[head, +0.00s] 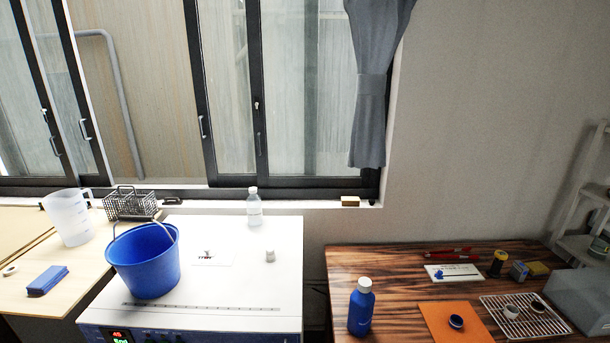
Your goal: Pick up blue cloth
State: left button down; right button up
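A small blue folded-looking item (47,281), which looks like the blue cloth, lies on the light wooden table (75,295) at the lower left. It is to the left of a blue bucket (146,262) and apart from it. Its top and near edge show, and nothing covers it. Neither of my grippers shows in the head view.
A translucent jug (68,217) and a wire basket (131,204) stand behind the cloth. A blue bottle (361,308) and an orange mat (440,321) are on the dark wooden table (390,275).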

aim_at(44, 282)
jog(key=u, duration=1.75)
